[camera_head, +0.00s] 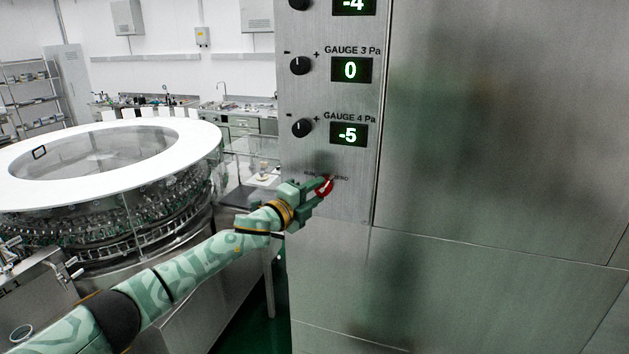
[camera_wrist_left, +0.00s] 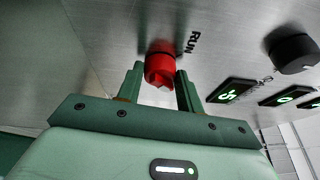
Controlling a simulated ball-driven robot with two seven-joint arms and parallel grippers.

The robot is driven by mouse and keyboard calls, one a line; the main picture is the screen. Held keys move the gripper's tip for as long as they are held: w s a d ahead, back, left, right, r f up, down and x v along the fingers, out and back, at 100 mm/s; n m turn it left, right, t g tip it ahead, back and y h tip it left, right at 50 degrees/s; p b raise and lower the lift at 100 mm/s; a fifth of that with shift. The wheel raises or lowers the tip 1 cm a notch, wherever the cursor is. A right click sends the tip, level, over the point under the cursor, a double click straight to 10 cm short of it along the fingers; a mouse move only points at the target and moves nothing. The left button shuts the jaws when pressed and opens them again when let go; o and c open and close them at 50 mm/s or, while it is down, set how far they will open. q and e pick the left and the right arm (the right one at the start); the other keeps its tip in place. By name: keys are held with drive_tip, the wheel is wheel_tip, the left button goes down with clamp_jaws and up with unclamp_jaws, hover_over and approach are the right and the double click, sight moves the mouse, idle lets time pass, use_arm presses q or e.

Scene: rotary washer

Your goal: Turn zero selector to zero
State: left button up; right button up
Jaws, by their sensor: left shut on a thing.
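The zero selector is a red knob (camera_head: 324,187) low on the steel gauge panel (camera_head: 345,205), under the GAUGE 4 row. RUN and ZERO labels sit above it, partly covered. My left gripper (camera_head: 318,188) is at the knob, with its fingers shut on it. In the left wrist view the red knob (camera_wrist_left: 160,66) sits between the two fingertips of my left gripper (camera_wrist_left: 160,80), with the word RUN beside it. Which label the knob's pointer faces cannot be told. My right gripper is not in view.
Black gauge knobs (camera_head: 302,128) and green displays sit above the selector; gauge 3 reads 0 and gauge 4 reads -5. A round glass-topped washer (camera_head: 60,178) stands at left. Plain steel panels (camera_head: 500,150) fill the right side.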

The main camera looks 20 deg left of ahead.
use_arm(q)
drive_tip(key=shift+m+g+p, duration=0.3)
drive_tip(key=shift+m+p, duration=0.4)
drive_tip(key=shift+p, duration=0.2)
drive_tip(key=o, duration=1)
drive_tip(key=shift+d, duration=0.1)
drive_tip(key=shift+b+v, duration=1.4)
drive_tip(key=shift+v, duration=6.7)
drive_tip(key=shift+d+r, duration=0.1)
